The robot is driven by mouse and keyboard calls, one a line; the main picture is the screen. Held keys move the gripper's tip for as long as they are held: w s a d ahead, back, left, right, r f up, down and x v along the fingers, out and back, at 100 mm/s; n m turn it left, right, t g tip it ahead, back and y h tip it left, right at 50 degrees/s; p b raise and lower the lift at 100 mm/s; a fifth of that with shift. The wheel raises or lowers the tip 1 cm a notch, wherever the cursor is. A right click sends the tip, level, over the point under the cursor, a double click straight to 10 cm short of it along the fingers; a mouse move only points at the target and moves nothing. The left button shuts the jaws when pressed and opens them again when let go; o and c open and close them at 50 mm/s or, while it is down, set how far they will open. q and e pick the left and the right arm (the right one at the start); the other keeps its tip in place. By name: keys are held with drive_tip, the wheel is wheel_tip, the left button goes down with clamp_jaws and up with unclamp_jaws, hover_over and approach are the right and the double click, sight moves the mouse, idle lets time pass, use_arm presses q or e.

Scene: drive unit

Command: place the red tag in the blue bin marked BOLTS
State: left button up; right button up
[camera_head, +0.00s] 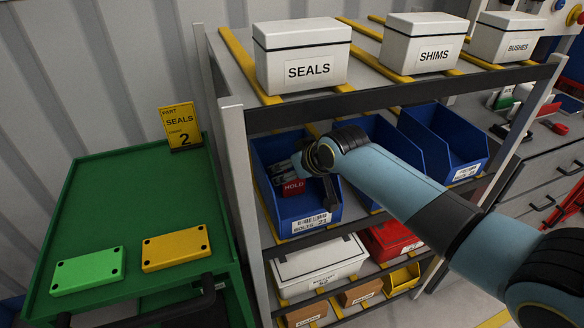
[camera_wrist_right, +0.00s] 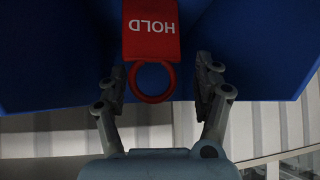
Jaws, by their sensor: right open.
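The red tag (camera_head: 293,187), marked HOLD, shows inside the outline of the blue bin marked BOLTS (camera_head: 311,222), at the left of the shelf's bin row. My right gripper (camera_head: 283,178) is at that bin, reaching in from the right. In the right wrist view, the red tag (camera_wrist_right: 152,32) and its red ring lie between and beyond the open fingers (camera_wrist_right: 161,72), with a gap on both sides. Whether the tag touches the bin floor is hard to tell. My left gripper is not in view.
More blue bins (camera_head: 445,140) stand to the right. White SEALS (camera_head: 302,55), SHIMS (camera_head: 422,42) and BUSHES boxes (camera_head: 504,37) are on the shelf above. A green cart (camera_head: 110,185) at left holds a green plate (camera_head: 88,271) and a yellow plate (camera_head: 175,249).

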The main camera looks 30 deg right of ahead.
drive_tip(key=shift+r, duration=0.15)
drive_tip(key=v, duration=0.7)
drive_tip(key=shift+s, duration=0.2)
drive_tip(key=shift+r, duration=0.15)
